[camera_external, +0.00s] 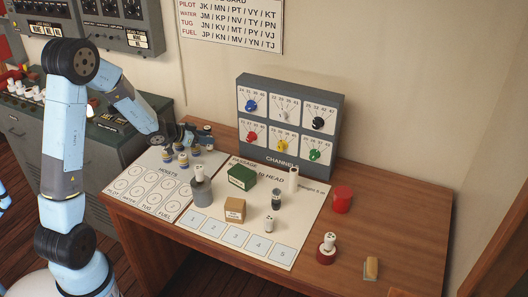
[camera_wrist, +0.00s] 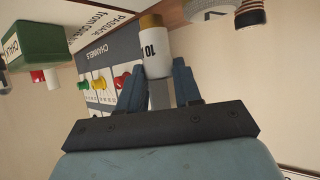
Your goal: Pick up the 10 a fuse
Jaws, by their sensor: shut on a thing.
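The 10 A fuse (camera_wrist: 154,50) is a white cylinder with a gold cap and a black "10" on its side. In the wrist view it sits between the two fingers of my gripper (camera_wrist: 158,85), which is shut on it. My gripper partly hides that group, and I cannot pick out the held fuse there.
A grey channels panel (camera_external: 291,161) stands at the back of the desk. A red cylinder (camera_external: 342,199) is to the right. The far right of the desk (camera_external: 415,215) is clear.

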